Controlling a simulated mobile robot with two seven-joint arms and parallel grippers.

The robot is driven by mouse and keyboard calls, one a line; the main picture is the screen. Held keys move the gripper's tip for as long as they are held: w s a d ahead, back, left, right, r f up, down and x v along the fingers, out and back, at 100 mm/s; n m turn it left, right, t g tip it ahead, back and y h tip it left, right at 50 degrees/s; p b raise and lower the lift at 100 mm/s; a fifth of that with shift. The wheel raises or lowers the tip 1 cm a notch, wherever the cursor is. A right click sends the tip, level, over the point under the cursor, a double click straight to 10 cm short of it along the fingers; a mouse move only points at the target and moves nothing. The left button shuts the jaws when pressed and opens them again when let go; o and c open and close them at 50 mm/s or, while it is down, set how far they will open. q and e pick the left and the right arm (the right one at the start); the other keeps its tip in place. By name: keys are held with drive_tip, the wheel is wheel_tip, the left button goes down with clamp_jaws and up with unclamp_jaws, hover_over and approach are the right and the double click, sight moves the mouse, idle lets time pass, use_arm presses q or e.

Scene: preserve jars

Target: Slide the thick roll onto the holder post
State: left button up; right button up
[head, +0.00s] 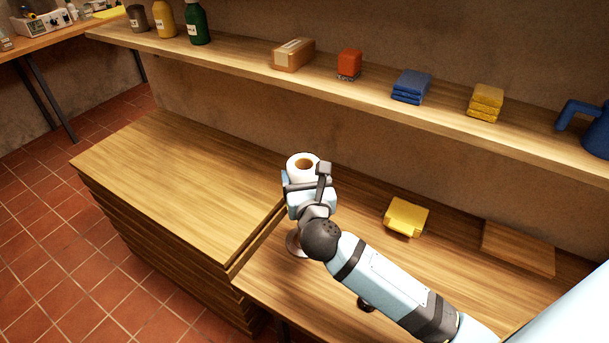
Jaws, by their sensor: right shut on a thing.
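The thick roll (296,162) is white with a brown core, and its open end faces up in the head view. My right gripper (308,183) is shut on the roll at its near side and partly covers it. A round, dark base (294,244), which looks like the foot of the holder, shows on the lower wooden counter just below the gripper. The post itself is hidden behind my gripper and wrist, or not visible. I cannot tell how the roll lines up with it. My left gripper is not in view.
A yellow object (406,216) and a wooden board (518,247) lie on the lower counter (350,215). The raised wooden top (180,185) at left is bare. The wall shelf (240,58) behind holds bottles, a box, folded cloths and a blue jug (597,133).

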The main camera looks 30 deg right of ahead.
drive_tip(key=shift+f+b, duration=1.95)
drive_tip(key=shift+f, duration=0.9)
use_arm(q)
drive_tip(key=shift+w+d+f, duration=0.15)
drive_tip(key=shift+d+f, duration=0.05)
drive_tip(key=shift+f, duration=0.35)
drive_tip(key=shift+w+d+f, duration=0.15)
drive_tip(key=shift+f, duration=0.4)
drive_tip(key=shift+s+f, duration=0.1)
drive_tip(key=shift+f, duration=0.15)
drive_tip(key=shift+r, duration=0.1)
use_arm(e)
drive_tip(key=shift+f, duration=0.75)
drive_tip(key=shift+f, duration=0.55)
drive_tip(key=shift+f, duration=0.25)
drive_tip(key=shift+f, duration=2.45)
